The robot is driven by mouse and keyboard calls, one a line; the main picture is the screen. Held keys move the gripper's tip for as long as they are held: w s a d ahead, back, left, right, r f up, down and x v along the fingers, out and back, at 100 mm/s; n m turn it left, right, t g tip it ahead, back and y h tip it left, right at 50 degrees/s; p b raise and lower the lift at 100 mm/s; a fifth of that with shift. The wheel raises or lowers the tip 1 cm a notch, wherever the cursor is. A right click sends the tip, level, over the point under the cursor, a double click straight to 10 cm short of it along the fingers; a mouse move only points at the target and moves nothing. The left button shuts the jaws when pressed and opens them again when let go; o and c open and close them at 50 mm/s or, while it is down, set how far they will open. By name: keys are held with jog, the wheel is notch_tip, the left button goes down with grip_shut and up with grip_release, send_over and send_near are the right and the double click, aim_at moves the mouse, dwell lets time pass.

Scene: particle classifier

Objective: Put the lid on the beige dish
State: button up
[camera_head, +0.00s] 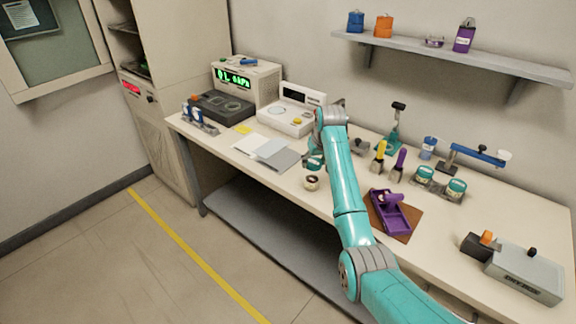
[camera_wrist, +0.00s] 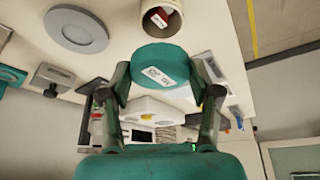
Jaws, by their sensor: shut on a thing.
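My gripper (camera_wrist: 160,92) is shut on a round teal lid (camera_wrist: 160,66) with a white label; a finger lies at each side of it. In the head view the lid (camera_head: 314,161) shows beside the end of my arm, above the bench. The small beige dish (camera_head: 311,183) stands on the bench near its front edge, just below the lid in the picture. In the wrist view the dish (camera_wrist: 176,20) is at the top edge, partly cut off, with something dark red and a white label inside. The lid appears apart from the dish.
White and grey sheets (camera_head: 266,151) lie left of the dish. A white scale (camera_head: 292,119) stands behind. Yellow and purple tools (camera_head: 381,156), teal-topped containers (camera_head: 425,174) and a purple tray (camera_head: 390,217) are to the right. Bare bench lies around the dish.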

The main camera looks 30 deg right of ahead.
jog(key=shift+s+a+f, duration=0.1)
jog(key=shift+a, duration=0.1)
jog(key=shift+a+f, duration=0.1)
jog(key=shift+f, duration=2.2)
jog(key=shift+f, duration=0.5)
jog(key=o, duration=1.1)
jog(key=shift+r, duration=0.15)
jog(key=v, duration=1.1)
jog(key=shift+s+r, duration=0.15)
jog(key=shift+r, duration=0.2)
